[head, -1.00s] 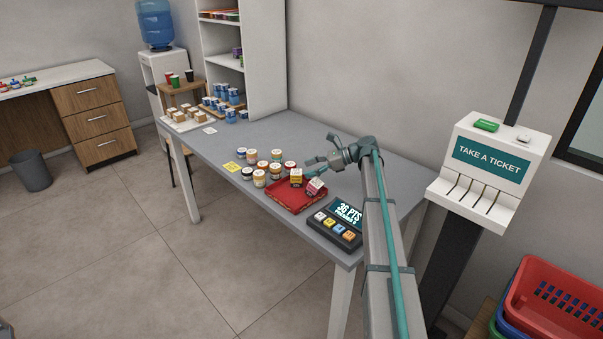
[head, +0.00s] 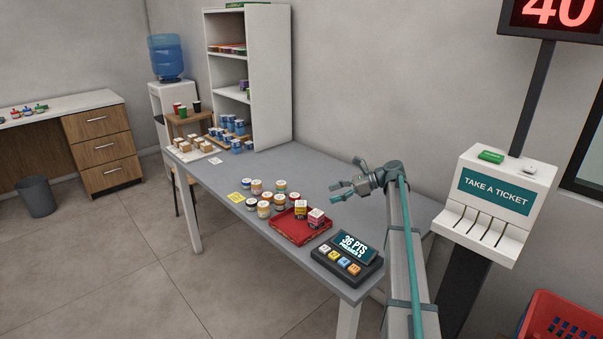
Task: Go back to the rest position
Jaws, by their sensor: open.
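My gripper (head: 341,178) is open and empty. It hangs above the right part of the grey table (head: 330,173), its fingers pointing left. Below and to its left, a red tray (head: 290,233) holds a yellow-and-red box (head: 300,209) and a pink-and-white box (head: 316,218). My gripper is apart from the tray and both boxes.
Several small jars (head: 264,209) stand left of the tray beside a yellow note (head: 239,197). A keypad display (head: 347,259) reading "36 PTS" sits at the table's front right. A ticket dispenser (head: 496,190) stands to the right. The table's back middle is clear.

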